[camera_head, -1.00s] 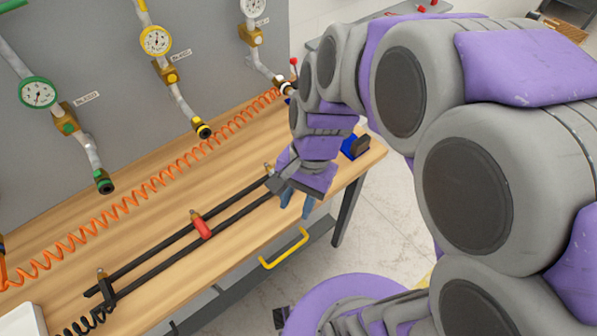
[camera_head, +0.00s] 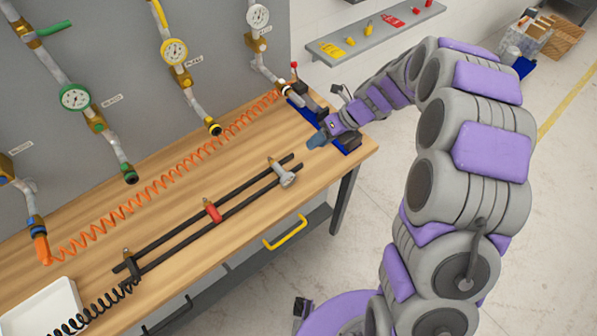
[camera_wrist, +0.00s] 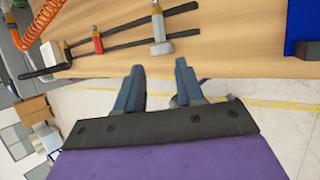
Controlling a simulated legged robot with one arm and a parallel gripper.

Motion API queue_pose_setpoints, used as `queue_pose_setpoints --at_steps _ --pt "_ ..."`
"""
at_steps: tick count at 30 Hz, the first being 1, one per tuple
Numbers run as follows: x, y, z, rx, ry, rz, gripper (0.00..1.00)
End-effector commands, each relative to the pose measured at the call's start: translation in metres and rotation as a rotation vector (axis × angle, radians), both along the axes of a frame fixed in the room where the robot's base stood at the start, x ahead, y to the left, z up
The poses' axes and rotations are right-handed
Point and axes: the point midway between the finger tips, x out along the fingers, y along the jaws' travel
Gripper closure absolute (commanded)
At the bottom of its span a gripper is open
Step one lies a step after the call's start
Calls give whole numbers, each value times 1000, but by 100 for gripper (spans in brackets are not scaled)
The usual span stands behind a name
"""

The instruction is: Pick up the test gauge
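No item in view is clearly marked as the test gauge, and I cannot tell which thing it is. Round dial gauges are fixed to pipes on the grey wall panel: a green-rimmed gauge (camera_head: 75,97), a yellow-rimmed gauge (camera_head: 174,52) and a white gauge (camera_head: 257,17). My gripper (camera_head: 317,141) is over the right end of the bench, beside a blue tray (camera_head: 347,150). In the wrist view, the blue-grey fingers of my gripper (camera_wrist: 158,85) are apart with nothing between them. The blue tray shows at the upper right there (camera_wrist: 303,22), with a dark item at its edge.
A bar clamp (camera_head: 212,210) with a red slider and a grey end piece (camera_head: 284,177) lies on the wooden bench (camera_head: 60,272). An orange coiled hose (camera_head: 168,176) runs behind it. A white tray (camera_head: 45,310) sits front left. A shelf (camera_head: 375,33) holds small yellow and red items.

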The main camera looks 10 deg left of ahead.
Motion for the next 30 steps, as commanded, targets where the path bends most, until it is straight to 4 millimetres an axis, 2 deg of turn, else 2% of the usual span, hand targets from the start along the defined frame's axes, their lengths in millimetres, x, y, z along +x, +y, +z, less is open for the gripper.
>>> queue_pose_setpoints --at_steps 5,15,21,30 --pt "2 10 -12 3 20 -27 63" --pt "-7 48 -65 2 21 -22 63" --pt "-9 67 -91 2 16 -23 63" --pt "-11 77 -103 3 17 -24 63"
